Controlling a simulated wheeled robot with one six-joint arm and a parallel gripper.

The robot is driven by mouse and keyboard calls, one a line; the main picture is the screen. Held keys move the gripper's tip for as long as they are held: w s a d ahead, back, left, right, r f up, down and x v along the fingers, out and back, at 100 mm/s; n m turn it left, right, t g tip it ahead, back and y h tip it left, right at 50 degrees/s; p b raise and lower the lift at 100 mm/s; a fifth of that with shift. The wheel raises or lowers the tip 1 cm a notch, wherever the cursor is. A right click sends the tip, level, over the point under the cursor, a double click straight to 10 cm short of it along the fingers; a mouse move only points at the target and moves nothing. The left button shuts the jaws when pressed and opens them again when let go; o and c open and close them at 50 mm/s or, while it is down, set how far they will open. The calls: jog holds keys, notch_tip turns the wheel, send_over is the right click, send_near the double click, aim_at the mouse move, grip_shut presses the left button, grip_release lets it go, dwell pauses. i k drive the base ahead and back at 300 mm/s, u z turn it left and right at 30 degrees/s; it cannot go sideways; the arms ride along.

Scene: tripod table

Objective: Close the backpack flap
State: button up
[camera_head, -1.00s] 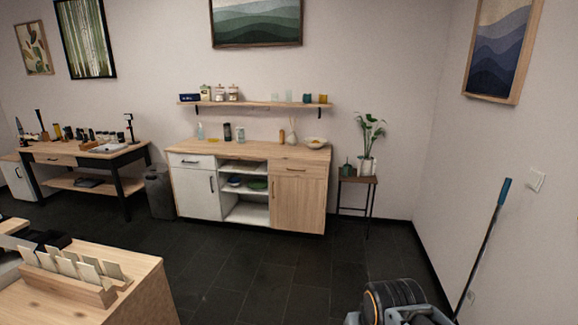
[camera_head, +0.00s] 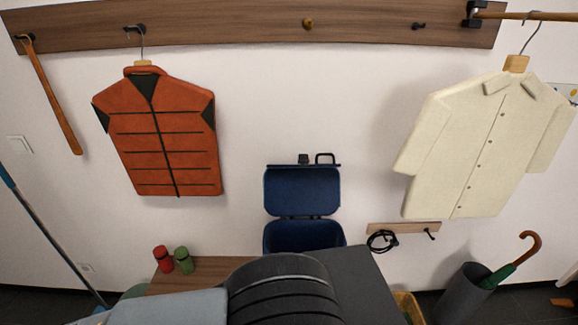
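A blue backpack (camera_head: 303,235) stands against the white wall at the middle of the view, behind my arm. Its flap (camera_head: 302,191) is open, raised upright against the wall, with a dark buckle and a handle loop at its top edge. The dark blue inside of the backpack shows below the flap. The lower part of the backpack is hidden behind my arm. My gripper is not seen in this view; only grey and black parts of my arm show at the bottom.
A wooden bench (camera_head: 205,270) bears a red bottle (camera_head: 163,259) and a green bottle (camera_head: 184,260). An orange vest (camera_head: 163,135) and a cream shirt (camera_head: 480,150) hang above. A grey umbrella stand (camera_head: 465,292) is at the right. The wall around the flap is clear.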

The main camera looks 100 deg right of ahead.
aim_at(289, 190)
jog(key=z, duration=0.05)
jog(key=i, duration=0.9)
jog(key=z, duration=4.2)
